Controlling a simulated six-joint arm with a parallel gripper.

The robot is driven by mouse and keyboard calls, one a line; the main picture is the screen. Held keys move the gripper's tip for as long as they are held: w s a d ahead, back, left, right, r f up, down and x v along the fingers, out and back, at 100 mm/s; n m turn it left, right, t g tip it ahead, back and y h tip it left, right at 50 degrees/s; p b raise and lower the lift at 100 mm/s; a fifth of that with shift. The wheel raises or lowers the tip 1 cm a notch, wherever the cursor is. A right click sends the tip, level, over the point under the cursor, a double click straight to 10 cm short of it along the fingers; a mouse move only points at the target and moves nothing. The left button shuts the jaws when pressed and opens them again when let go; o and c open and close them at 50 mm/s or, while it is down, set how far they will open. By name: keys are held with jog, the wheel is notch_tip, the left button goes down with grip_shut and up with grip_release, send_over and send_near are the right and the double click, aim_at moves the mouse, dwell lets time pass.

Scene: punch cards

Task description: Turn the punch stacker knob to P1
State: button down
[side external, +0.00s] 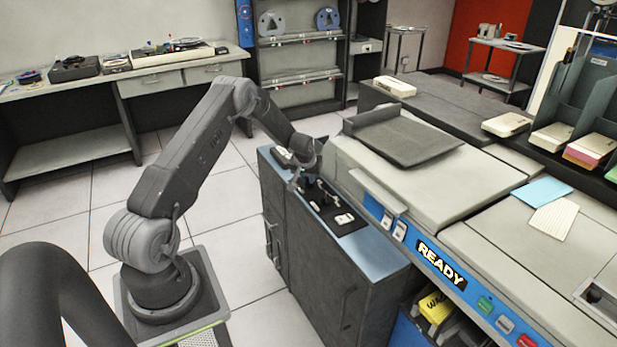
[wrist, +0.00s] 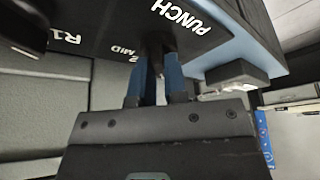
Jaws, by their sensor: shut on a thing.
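The dark stacker panel (side external: 352,226) lies on top of a blue-topped dark cabinet, with white labels too small to read in the side view. In the wrist view the panel (wrist: 105,32) shows the words PUNCH, MID and R1; I see no P1 label. The dark knob (wrist: 155,40) is mostly hidden between the fingers, so its pointer direction cannot be told. My gripper (wrist: 158,62) has its two blue-sided fingers shut on the knob. In the side view my gripper (side external: 298,182) is at the panel's far end, partly blurred into the dark parts there.
The large grey machine (side external: 420,170) with a READY sign stands close on the right of the cabinet (side external: 330,285). A dark box with a pale label (side external: 285,157) sits at the cabinet's far end. Open tiled floor (side external: 235,215) lies left of the cabinet.

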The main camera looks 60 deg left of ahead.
jog(key=shift+s+d+f, duration=0.1)
jog(key=shift+s+f, duration=0.05)
jog(key=shift+f, duration=0.15)
jog(key=c, duration=1.2)
grip_release()
jog(key=shift+o, duration=0.2)
jog(key=shift+r, duration=0.15)
jog(key=shift+r, duration=0.2)
jog(key=v, duration=1.3)
jog(key=shift+r, duration=0.15)
